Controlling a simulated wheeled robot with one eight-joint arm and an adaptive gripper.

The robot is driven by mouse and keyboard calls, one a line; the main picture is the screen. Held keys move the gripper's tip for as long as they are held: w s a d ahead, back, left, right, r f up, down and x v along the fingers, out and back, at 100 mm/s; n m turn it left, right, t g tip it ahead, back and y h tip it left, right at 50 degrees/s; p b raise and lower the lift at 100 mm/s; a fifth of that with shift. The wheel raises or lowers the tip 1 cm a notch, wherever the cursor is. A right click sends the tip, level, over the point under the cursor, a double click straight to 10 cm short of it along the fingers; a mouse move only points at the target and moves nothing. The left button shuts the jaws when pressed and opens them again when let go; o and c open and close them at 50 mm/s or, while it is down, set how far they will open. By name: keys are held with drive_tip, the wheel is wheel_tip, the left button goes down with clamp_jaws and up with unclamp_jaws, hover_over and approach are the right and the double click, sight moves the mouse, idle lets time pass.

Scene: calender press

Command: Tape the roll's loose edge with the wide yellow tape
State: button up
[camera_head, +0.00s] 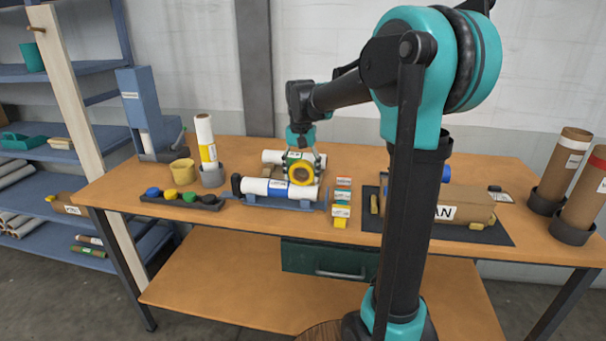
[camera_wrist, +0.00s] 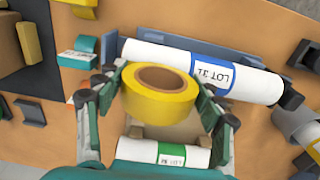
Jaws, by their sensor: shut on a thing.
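The wide yellow tape (camera_head: 301,174) is a ring with a brown core. My gripper (camera_wrist: 158,97) is shut on the tape (camera_wrist: 150,107), with a finger on each side. A white roll with a blue label (camera_head: 260,186) lies in a blue cradle (camera_head: 290,202); in the wrist view the roll (camera_wrist: 160,56) reads "LOT 31". The tape is held over or close beside this roll; I cannot tell if they touch. A second white roll with a green label (camera_wrist: 140,151) lies behind it. I cannot make out a loose edge on either roll.
A brown package (camera_head: 465,206) lies on a dark mat (camera_head: 488,234). Brown tubes (camera_head: 562,158) stand at far right.

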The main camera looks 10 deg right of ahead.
sight(290, 171)
drive_tip(key=shift+a, duration=0.15)
drive_tip(key=shift+w+a, duration=0.2)
drive_tip(key=shift+a, duration=0.25)
drive_tip(key=shift+a, duration=0.1)
idle(0.4)
drive_tip(key=shift+w+a, duration=0.2)
drive_tip(key=shift+a, duration=0.25)
drive_tip(key=shift+a, duration=0.1)
drive_tip(key=shift+w+a, duration=0.15)
drive_tip(key=shift+a, duration=0.35)
drive_tip(key=shift+r, duration=0.2)
drive_tip(key=shift+r, duration=2.85)
